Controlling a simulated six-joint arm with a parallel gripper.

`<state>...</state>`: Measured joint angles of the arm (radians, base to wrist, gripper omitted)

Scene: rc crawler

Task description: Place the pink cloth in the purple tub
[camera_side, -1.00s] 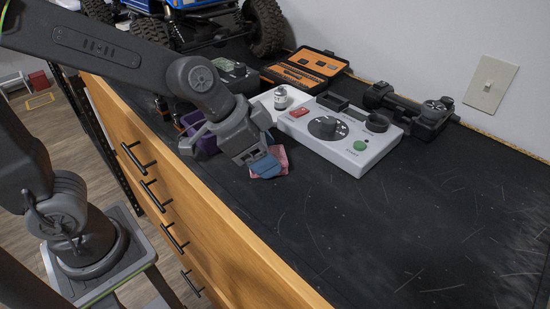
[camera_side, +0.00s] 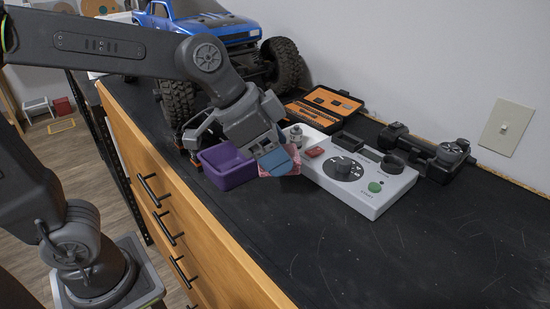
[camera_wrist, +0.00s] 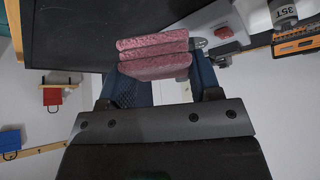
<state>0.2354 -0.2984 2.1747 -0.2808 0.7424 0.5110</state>
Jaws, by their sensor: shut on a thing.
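My gripper (camera_side: 275,162) has blue fingertips and is shut on the pink cloth (camera_side: 293,160). In the wrist view the cloth (camera_wrist: 153,56) shows as a folded, layered pink piece between the blue fingers (camera_wrist: 160,85). The fingers hide part of it in the side view. The cloth seems held above the black bench top, in front of the left end of the white control box. The purple tub (camera_side: 230,174) stands just left of my gripper in the side view, its open top partly behind the gripper. It does not show in the wrist view.
The white control box (camera_side: 365,200), with knob and buttons, lies right of the cloth. A small metal can (camera_side: 296,135) and an open orange-lined case (camera_side: 325,102) are behind. A blue truck (camera_side: 205,28) stands at the back. The black bench top (camera_side: 430,260) is clear at front right.

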